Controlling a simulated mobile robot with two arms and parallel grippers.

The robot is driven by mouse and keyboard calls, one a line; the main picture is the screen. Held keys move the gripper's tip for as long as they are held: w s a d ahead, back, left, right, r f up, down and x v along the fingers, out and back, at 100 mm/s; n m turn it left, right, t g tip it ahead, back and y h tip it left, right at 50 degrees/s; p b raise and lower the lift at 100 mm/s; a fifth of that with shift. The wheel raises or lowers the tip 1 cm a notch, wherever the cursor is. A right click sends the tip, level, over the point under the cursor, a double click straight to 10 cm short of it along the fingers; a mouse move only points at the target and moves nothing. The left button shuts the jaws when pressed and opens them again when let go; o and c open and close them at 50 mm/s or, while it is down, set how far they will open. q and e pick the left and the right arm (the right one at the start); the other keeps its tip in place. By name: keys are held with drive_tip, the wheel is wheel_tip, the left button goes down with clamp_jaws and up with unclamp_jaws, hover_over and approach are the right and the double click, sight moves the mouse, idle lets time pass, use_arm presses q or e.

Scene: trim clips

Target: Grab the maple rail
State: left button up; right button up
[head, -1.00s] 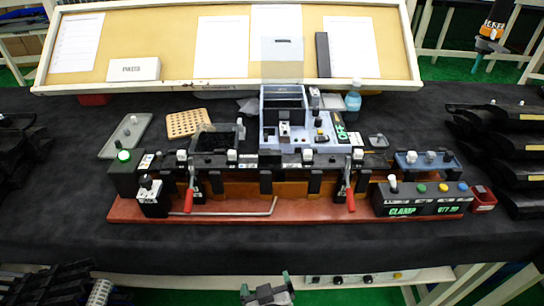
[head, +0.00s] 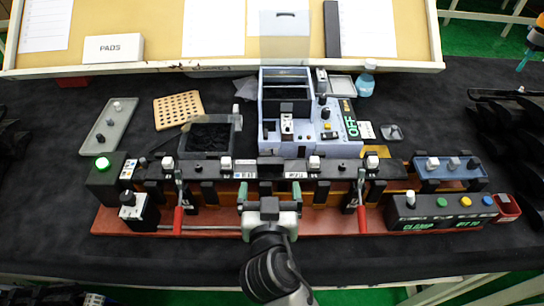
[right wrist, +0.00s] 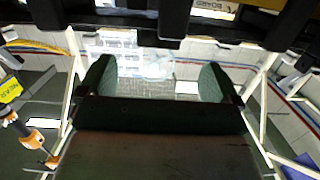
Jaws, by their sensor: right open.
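A long dark rail (head: 265,170) with white-topped clips runs across the fixture on the red base (head: 120,218). Amber-brown wood (head: 325,193) shows below it between black blocks; I cannot tell which piece is the maple rail. My right gripper (head: 270,192) is open and empty at the middle of the fixture's front, its green fingers apart and pointing toward the rail. In the right wrist view the gripper (right wrist: 157,80) has both fingers spread with nothing between them, and a black bar (right wrist: 120,23) crosses the top. My left gripper is not in view.
Red-handled clamps (head: 178,220) and (head: 362,218) stand either side of my right gripper. A button box (head: 440,212) sits at right, a lit green button box (head: 104,170) at left. A blue-grey machine (head: 290,135) stands behind. Dark cloth at front left is clear.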

sight(271, 163)
drive_tip(key=w, duration=0.2)
drive_tip(key=shift+w+p, duration=0.4)
drive_tip(key=w+p, duration=0.2)
drive_tip(key=w, duration=0.3)
drive_tip(key=shift+w+d+f+p, duration=0.1)
drive_tip(key=shift+p, duration=0.25)
drive_tip(key=shift+w+f, duration=0.15)
drive_tip(key=shift+w, duration=0.1)
drive_tip(key=shift+c, duration=0.6)
drive_tip(key=c, duration=0.5)
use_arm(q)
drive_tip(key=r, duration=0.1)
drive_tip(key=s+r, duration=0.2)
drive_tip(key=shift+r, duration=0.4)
use_arm(e)
drive_tip(key=c, duration=0.6)
drive_tip(key=shift+o, duration=0.2)
